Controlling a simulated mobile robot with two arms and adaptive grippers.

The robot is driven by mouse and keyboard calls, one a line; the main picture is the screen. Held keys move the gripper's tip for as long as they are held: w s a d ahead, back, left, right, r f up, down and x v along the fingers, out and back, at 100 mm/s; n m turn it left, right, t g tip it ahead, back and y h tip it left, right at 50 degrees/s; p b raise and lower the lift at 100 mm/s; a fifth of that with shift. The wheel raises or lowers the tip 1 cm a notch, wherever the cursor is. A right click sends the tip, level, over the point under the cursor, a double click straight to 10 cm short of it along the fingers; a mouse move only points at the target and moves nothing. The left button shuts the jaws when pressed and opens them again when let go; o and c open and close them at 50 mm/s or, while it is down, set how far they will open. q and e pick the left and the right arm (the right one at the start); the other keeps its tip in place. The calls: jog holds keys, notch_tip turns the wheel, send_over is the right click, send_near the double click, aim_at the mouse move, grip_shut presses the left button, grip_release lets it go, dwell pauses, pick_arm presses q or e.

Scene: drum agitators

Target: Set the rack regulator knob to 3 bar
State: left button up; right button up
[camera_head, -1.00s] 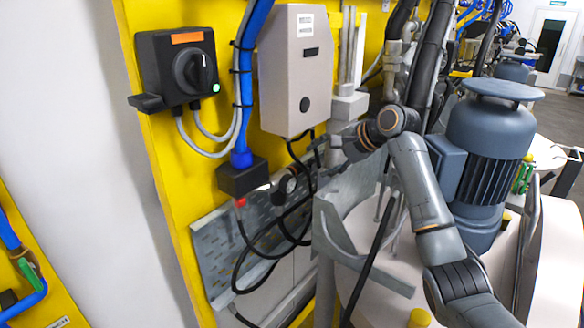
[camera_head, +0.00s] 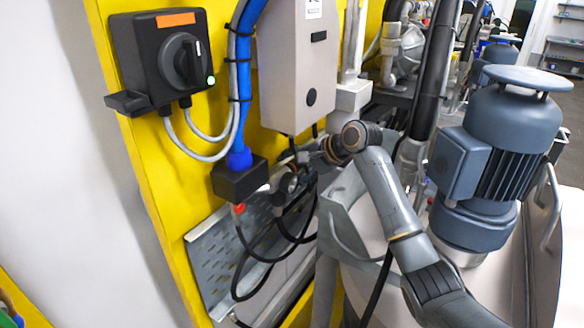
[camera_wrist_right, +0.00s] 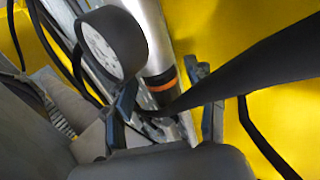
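A round pressure gauge (camera_head: 289,184) sits beside the black box on the rack; in the right wrist view its white dial (camera_wrist_right: 101,49) is seen at a slant, and the reading is too small to tell. Next to it is a silver body with a dark cylindrical part and an orange ring (camera_wrist_right: 163,82), which looks like the regulator knob. My right gripper (camera_head: 308,162) is close to the gauge. In the wrist view its fingers (camera_wrist_right: 160,93) are apart, with the dark part between them; contact cannot be told. My left gripper is not in view.
A black box (camera_head: 238,181) with a blue cable hangs left of the gauge. Black hoses (camera_head: 262,257) loop below, and one crosses close to the fingers in the wrist view. A grey cabinet (camera_head: 297,70) is above. A motor (camera_head: 499,150) on a drum stands right.

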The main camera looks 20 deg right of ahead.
jog(key=c, duration=1)
jog(key=shift+g+h, duration=0.4)
jog(key=shift+g, duration=0.1)
jog(key=o, duration=1.2)
jog(key=shift+r, duration=0.1)
jog(key=v, duration=1.2)
